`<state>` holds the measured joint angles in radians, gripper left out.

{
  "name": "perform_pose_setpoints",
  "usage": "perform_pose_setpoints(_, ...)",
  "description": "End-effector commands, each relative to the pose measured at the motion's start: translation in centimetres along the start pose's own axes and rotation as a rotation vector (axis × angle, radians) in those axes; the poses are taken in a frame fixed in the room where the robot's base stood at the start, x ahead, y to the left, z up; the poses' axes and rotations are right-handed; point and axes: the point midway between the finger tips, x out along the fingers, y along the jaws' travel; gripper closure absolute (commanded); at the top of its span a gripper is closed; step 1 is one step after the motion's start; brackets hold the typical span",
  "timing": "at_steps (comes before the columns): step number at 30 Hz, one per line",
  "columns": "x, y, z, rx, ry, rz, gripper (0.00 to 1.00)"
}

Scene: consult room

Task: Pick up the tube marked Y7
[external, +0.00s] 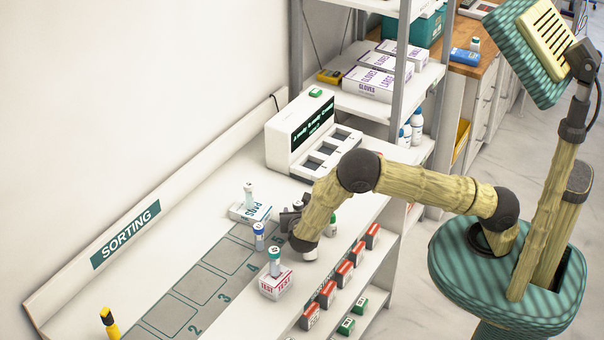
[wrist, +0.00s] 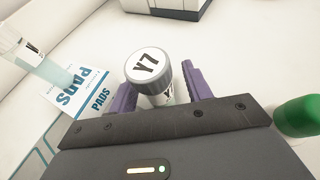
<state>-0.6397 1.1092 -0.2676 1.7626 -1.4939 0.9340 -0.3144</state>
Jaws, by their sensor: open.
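The lower part of the tube is hidden by my gripper body. In the external view my gripper (external: 290,219) is low over the sorting counter, and the Y7 tube is mostly hidden by it and cannot be made out clearly.
A pads box (external: 250,212) with a tube on it stands left of my gripper. A blue-capped tube (external: 259,236) and a test box (external: 276,283) with another tube are nearer. A green cap (wrist: 297,116) is close on the right. A display device (external: 308,135) stands behind.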

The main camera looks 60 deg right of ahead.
Motion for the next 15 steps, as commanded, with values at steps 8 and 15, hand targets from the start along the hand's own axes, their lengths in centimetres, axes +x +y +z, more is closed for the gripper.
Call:
perform_pose_setpoints(8, 0.27, -0.48, -0.70, -0.012, 0.005, -0.008, 0.80)
perform_pose_setpoints(15, 0.27, -0.50, -0.73, -0.012, 0.005, -0.008, 0.98)
